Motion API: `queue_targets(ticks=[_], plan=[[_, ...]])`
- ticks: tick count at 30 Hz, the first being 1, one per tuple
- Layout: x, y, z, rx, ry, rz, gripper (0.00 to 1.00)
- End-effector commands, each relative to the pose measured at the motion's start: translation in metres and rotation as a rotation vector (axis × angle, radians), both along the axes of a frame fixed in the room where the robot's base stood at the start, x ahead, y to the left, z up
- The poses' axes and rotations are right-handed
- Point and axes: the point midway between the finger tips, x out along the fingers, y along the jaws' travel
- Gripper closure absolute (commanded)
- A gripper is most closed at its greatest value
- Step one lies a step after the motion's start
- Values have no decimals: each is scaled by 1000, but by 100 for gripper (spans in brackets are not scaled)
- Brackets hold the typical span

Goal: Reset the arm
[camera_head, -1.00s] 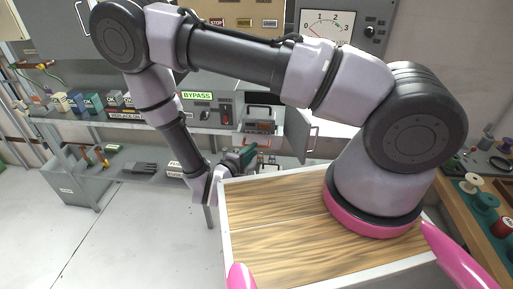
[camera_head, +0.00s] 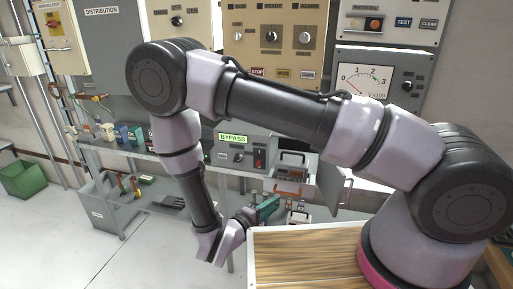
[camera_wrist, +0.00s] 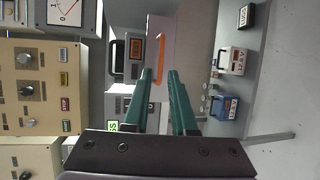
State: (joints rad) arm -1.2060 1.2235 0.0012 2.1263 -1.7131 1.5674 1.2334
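My arm reaches out from the right over my wood-grained top and bends down at the elbow. My gripper (camera_head: 266,208) hangs low in front of the lower shelf in the head view, its green fingers pointing toward the rack. In the wrist view my gripper (camera_wrist: 159,72) shows two green fingers with a clear gap between them. Nothing is held between them. An open grey door with an orange handle (camera_wrist: 158,58) lies beyond the fingertips in the wrist view.
A BYPASS panel (camera_head: 233,138) and a meter (camera_head: 367,79) are on the rack. Small boxes (camera_head: 121,134) stand on the shelf at left. Blue and white units (camera_wrist: 226,108) stand near the fingers.

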Motion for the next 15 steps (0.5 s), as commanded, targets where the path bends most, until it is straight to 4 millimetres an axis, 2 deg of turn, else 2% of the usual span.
queue_targets(ticks=[5,9,15], plan=[[14,-12,42,59,29,-160,75],[24,-34,91,149,88,-360,75],[26,-68,156,331,185,-608,75]])
